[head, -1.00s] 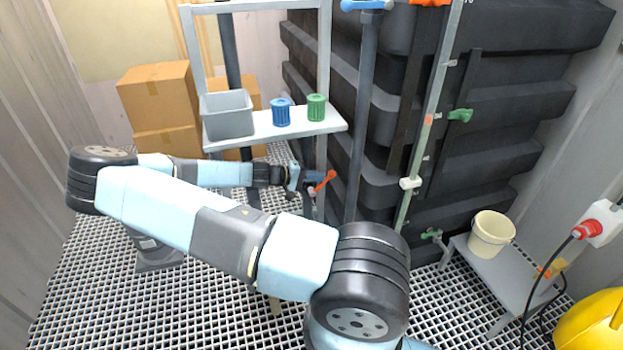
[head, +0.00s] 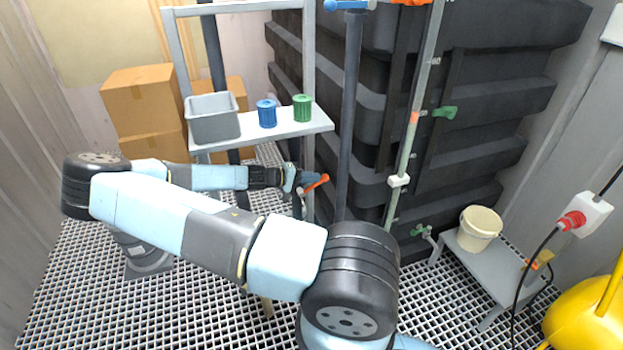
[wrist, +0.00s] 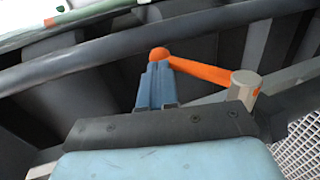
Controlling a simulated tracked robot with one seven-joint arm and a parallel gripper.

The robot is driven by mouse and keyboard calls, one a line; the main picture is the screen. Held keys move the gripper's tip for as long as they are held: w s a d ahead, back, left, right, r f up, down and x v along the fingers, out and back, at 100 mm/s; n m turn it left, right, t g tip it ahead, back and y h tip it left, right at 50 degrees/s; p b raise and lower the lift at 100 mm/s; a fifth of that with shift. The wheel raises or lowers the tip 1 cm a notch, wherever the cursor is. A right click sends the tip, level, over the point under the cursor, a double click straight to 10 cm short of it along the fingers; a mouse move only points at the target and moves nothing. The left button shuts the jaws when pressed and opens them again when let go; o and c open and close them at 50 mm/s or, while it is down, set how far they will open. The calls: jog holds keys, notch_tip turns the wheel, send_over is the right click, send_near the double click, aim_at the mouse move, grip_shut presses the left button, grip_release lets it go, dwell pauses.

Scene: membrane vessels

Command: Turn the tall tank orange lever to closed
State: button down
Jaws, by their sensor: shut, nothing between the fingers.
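The orange lever (head: 317,183) sits low by the shelf frame, in front of the dark ribbed tank (head: 470,110). In the wrist view the lever (wrist: 205,72) runs from a round knob at its left end to a pale round pivot (wrist: 245,84) at right. My gripper (head: 312,178) is at the lever in the head view. In the wrist view its blue fingers (wrist: 157,82) are together, with their tips at the knob end. They seem to touch or nearly touch the knob; nothing is held between them. The valve body below the lever is mostly hidden.
A shelf (head: 285,132) with a grey bin (head: 212,120), a blue cup (head: 267,114) and a green cup (head: 303,108) stands above my gripper. A dark vertical pipe (head: 348,120) stands just right of it. A bench with a cream bucket (head: 480,230) is at right.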

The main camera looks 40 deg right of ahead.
jog(key=v, duration=1.4)
jog(key=s+d+f+m+t, duration=0.1)
jog(key=s+d+m, duration=0.1)
jog(key=d+m, duration=0.5)
jog(key=s+d+m+t+y, duration=0.1)
jog(key=s+d+m, duration=0.2)
jog(key=d+m, duration=0.4)
jog(key=m, duration=0.4)
jog(key=shift+f+m+t, duration=0.3)
jog(key=shift+f, duration=0.1)
